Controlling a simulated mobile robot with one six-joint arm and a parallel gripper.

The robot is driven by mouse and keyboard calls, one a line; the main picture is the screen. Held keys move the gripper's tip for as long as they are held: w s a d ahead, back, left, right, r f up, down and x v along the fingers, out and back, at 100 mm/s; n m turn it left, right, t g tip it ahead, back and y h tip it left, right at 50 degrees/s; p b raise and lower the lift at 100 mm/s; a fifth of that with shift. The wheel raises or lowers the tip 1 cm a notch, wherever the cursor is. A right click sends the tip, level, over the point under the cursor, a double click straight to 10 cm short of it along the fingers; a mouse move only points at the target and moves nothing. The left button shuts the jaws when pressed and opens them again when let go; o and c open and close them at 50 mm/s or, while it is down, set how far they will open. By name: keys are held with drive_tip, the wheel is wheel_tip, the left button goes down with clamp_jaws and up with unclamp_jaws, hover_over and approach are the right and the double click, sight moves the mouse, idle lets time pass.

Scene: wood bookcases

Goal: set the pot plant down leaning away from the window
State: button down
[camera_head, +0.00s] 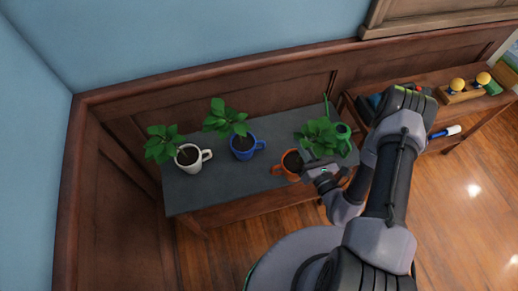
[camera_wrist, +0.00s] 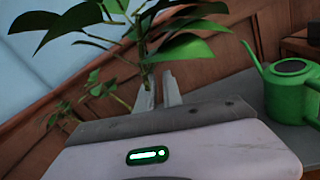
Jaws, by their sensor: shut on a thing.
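An orange mug pot (camera_head: 289,163) with dark soil is at the front right of the grey-topped table (camera_head: 225,182). Its green plant (camera_head: 319,136) leans to the right and back; the leaves also show in the wrist view (camera_wrist: 185,48). My gripper (camera_head: 303,167) is at the pot's right side, shut on it. The fingers show in the wrist view (camera_wrist: 160,92), but the pot is hidden there behind my gripper. I cannot tell whether the pot touches the tabletop. A wooden frame or sill (camera_head: 430,19), perhaps the window's, is on the wall at the upper right.
A white mug plant (camera_head: 188,158) and a blue mug plant (camera_head: 243,147) stand to the left. A green watering can (camera_head: 343,139) stands close at the right, partly behind the leaves. A wooden bench (camera_head: 440,82) with small items is further right. The front middle tabletop is bare.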

sight(299, 160)
drive_tip(key=s, duration=0.1)
drive_tip(key=s+y, duration=0.1)
drive_tip(key=s+f+n, duration=0.1)
drive_tip(key=shift+a+g+y, duration=0.3)
drive_tip(key=shift+a+g, duration=0.1)
drive_tip(key=w+f+b, duration=0.2)
drive_tip(key=w+b, duration=0.1)
drive_tip(key=w, duration=0.5)
drive_tip(key=w+a+f+b, duration=0.1)
drive_tip(key=w+f+b, duration=0.2)
drive_tip(key=w, duration=0.4)
drive_tip(key=shift+w, duration=0.35)
drive_tip(key=shift+f, duration=0.25)
drive_tip(key=c, duration=1.5)
unclamp_jaws()
